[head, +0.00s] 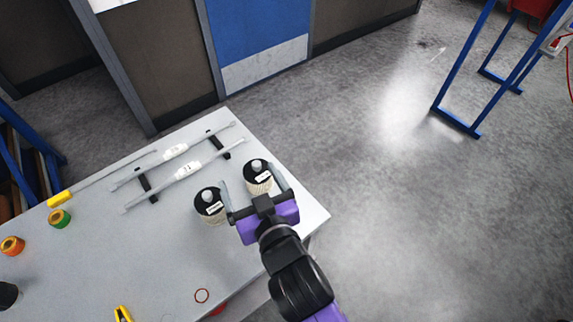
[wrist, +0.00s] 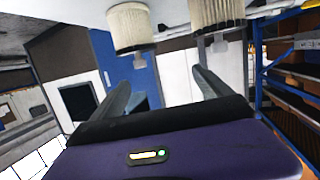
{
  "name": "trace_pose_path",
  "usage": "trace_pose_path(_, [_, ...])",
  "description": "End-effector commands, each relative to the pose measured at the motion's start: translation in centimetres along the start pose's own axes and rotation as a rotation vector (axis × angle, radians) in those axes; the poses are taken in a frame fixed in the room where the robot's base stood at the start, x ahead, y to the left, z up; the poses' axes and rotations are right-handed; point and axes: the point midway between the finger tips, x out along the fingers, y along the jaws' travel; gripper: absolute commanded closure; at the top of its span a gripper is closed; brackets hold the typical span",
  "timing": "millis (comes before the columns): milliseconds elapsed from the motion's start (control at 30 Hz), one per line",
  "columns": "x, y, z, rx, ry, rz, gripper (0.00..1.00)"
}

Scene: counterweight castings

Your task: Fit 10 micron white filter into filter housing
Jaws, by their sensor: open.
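Two white pleated filters with black top caps stand upright near the table's right corner. The left filter (head: 210,207) and the right filter (head: 257,182) each bear a small white label, too small to read. My gripper (head: 249,178) is open and empty, with the right filter between its fingers in the head picture. The wrist view appears upside down. I cannot identify a filter housing in either view.
On the table (head: 150,250), two long rods (head: 185,172) rest on black supports. The middle of the table is clear.

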Motion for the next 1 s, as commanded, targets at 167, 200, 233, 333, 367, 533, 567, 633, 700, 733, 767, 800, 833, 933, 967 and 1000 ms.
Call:
trace_pose_path(167, [0.4,1.1,4.2,0.020,-0.137,0.062,0.11])
trace_pose_path(200, [0.4,1.3,4.5,0.026,-0.148,0.069,0.11])
trace_pose_path(233, [0.4,1.4,4.7,0.031,-0.155,0.073,0.11])
trace_pose_path(333, [1.1,1.5,5.0,0.043,-0.162,0.077,0.11])
trace_pose_path(367, [1.4,1.5,5.0,0.043,-0.161,0.076,0.11])
trace_pose_path(533, [3.0,1.6,5.2,0.042,-0.160,0.076,0.11])
trace_pose_path(567, [3.3,1.6,5.2,0.042,-0.159,0.075,0.11])
trace_pose_path(633, [4.0,1.5,5.3,0.042,-0.160,0.075,0.11])
trace_pose_path(700, [5.0,1.5,5.5,0.042,-0.160,0.075,0.11])
trace_pose_path(733, [5.4,1.4,5.6,0.041,-0.160,0.074,0.11])
trace_pose_path(767, [5.7,1.4,5.7,0.042,-0.160,0.074,0.11])
trace_pose_path(800, [6.3,1.4,5.8,0.042,-0.160,0.074,0.11])
trace_pose_path(833, [6.7,1.5,5.9,0.043,-0.159,0.074,0.11])
trace_pose_path(933, [7.5,1.5,6.1,0.042,-0.159,0.074,0.11])
trace_pose_path(967, [7.7,1.6,6.1,0.042,-0.159,0.074,0.11])
trace_pose_path(1000, [7.8,1.6,6.1,0.042,-0.159,0.074,0.11])
